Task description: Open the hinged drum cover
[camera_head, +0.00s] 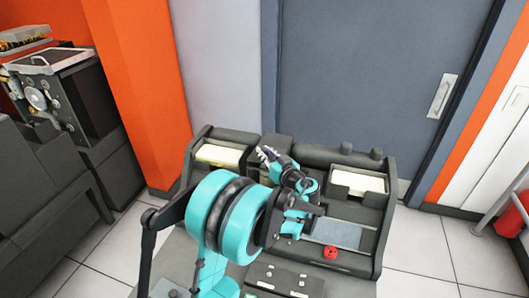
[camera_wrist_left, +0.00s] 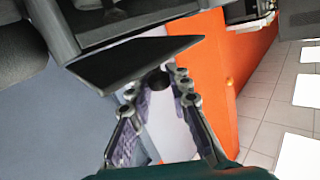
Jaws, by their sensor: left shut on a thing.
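The dark grey punch card machine (camera_head: 378,245) stands in front of me. My left gripper (camera_head: 268,155) reaches over its upper middle in the head view and hides much of that part. In the wrist view a flat dark panel, which looks like the drum cover (camera_wrist_left: 125,65), stands out at an angle just beyond the fingers. A small dark knob (camera_wrist_left: 157,80) at its edge sits between the fingertips of my left gripper (camera_wrist_left: 157,92), which is shut on it. How far the cover is open cannot be told. My right gripper is not in view.
Cream card stacks sit in the left hopper (camera_head: 220,154) and right hopper (camera_head: 358,181). A red knob (camera_head: 330,252) is on the front deck. Another dark machine (camera_head: 70,95) stands at the left by an orange pillar (camera_head: 145,80). A grey door (camera_head: 370,75) is behind.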

